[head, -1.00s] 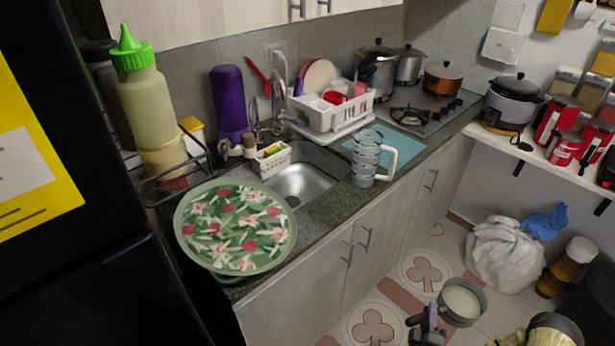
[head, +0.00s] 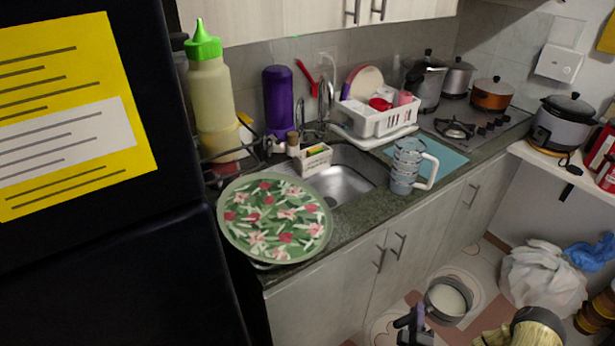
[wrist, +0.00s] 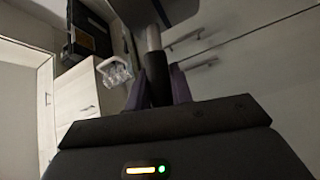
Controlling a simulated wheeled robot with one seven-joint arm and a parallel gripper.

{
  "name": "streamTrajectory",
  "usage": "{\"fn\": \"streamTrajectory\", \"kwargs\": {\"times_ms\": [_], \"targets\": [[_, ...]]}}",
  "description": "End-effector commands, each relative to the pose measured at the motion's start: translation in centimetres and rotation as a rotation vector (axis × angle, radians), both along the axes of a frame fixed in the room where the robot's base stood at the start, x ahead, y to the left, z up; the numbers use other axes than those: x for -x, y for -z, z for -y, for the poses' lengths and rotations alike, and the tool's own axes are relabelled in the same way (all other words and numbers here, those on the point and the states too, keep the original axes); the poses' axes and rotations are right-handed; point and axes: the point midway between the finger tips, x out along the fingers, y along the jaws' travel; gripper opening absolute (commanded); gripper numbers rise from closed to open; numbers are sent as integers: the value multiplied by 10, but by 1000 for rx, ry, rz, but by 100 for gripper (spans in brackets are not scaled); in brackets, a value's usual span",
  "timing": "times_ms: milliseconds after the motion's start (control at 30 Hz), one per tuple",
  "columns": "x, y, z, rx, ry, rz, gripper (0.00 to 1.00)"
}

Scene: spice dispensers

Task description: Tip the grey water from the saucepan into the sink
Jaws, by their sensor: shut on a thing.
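The saucepan (head: 431,308) is a grey metal pan at the lower right of the head view. It is roughly level, in front of the lower cabinets and below the counter. Pale grey water (head: 447,298) shows inside it. My gripper (head: 412,325) is to its left, shut on the pan's handle. In the wrist view my gripper's purplish fingers (wrist: 160,88) close on the black handle (wrist: 158,78), and part of the pan (wrist: 165,12) shows at the top edge. The sink (head: 345,185) is a steel basin in the counter, up and left of the pan; its near-left part is hidden.
A floral round tray (head: 275,220) overhangs the counter front left of the sink. A dish rack (head: 380,118), a caddy (head: 313,160) and the tap (head: 324,100) are behind. A white bag (head: 545,280) lies on the floor.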

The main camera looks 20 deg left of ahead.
Motion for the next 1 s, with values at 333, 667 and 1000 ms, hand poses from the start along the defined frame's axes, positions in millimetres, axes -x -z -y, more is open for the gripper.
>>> {"fn": "streamTrajectory", "kwargs": {"times_ms": [333,667,1000], "targets": [[0,-1,1,1,2,4,0],[0,-5,0,1,0,4,0],[-1,-44,0,1,0,4,0]]}}
